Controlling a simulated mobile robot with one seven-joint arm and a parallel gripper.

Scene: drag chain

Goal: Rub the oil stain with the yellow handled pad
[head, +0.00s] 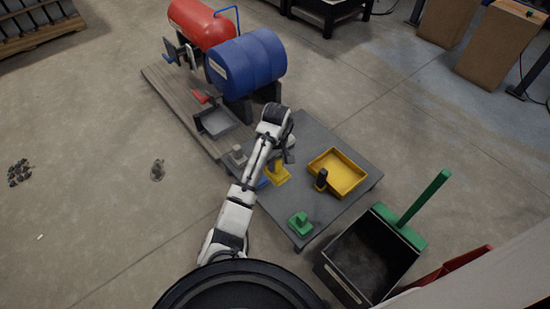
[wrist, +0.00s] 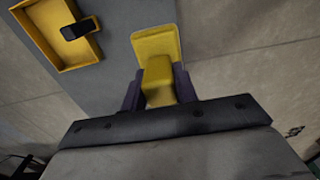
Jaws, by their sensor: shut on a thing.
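The yellow handled pad (head: 279,175) is at the dark grey table, left of the yellow tray. In the wrist view the pad (wrist: 155,43) has a flat plate and a block handle. My gripper (wrist: 158,90) is shut on that handle, with a dark finger on each side. In the head view my arm partly covers my gripper (head: 284,160). I cannot tell whether the pad touches the table. No oil stain can be made out for sure on the table; my arm hides part of the top.
Blue (head: 246,65) and red (head: 200,24) tanks stand behind. A black bin (head: 367,258) stands at the front right.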

